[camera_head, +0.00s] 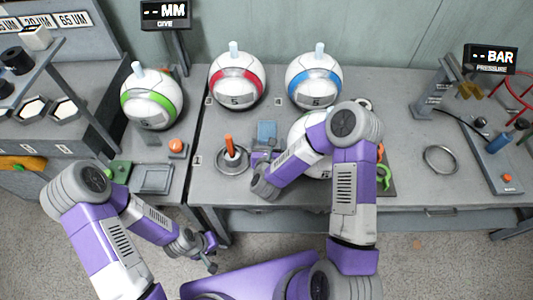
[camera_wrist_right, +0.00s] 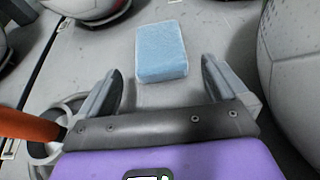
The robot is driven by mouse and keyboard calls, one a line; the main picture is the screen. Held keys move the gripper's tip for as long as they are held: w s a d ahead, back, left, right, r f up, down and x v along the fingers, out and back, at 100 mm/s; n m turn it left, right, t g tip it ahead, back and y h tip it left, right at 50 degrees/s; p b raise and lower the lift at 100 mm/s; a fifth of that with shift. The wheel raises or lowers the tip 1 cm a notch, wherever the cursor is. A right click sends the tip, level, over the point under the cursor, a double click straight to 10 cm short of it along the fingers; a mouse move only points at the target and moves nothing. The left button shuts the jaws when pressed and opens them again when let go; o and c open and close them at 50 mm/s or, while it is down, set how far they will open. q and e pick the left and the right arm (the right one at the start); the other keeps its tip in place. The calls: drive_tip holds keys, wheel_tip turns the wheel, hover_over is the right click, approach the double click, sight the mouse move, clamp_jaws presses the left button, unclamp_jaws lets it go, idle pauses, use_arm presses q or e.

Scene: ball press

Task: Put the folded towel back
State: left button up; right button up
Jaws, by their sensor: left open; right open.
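The folded towel, a small light-blue block (camera_head: 267,131), lies flat on the grey table behind the orange-handled tool. In the right wrist view the towel (camera_wrist_right: 161,50) is just ahead of my fingers, midway between their lines and not gripped. My right gripper (camera_head: 266,147) is open and empty, low over the table on the near side of the towel. Its two spread fingers also show in the right wrist view (camera_wrist_right: 161,68). My left gripper (camera_head: 212,254) is open and empty, hanging in front of the table edge, over the floor.
An orange-handled tool (camera_head: 230,147) stands in a round dish (camera_head: 233,161) left of my right gripper. The red-banded ball (camera_head: 237,80) and blue-banded ball (camera_head: 314,80) stand behind. Another white ball (camera_head: 299,131) is partly hidden by my right arm. A grey tray (camera_head: 153,178) lies left.

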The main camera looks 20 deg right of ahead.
drive_tip(key=p+v, duration=0.1)
drive_tip(key=v, duration=0.7)
drive_tip(key=shift+s+r, duration=0.1)
drive_tip(key=shift+s, duration=0.2)
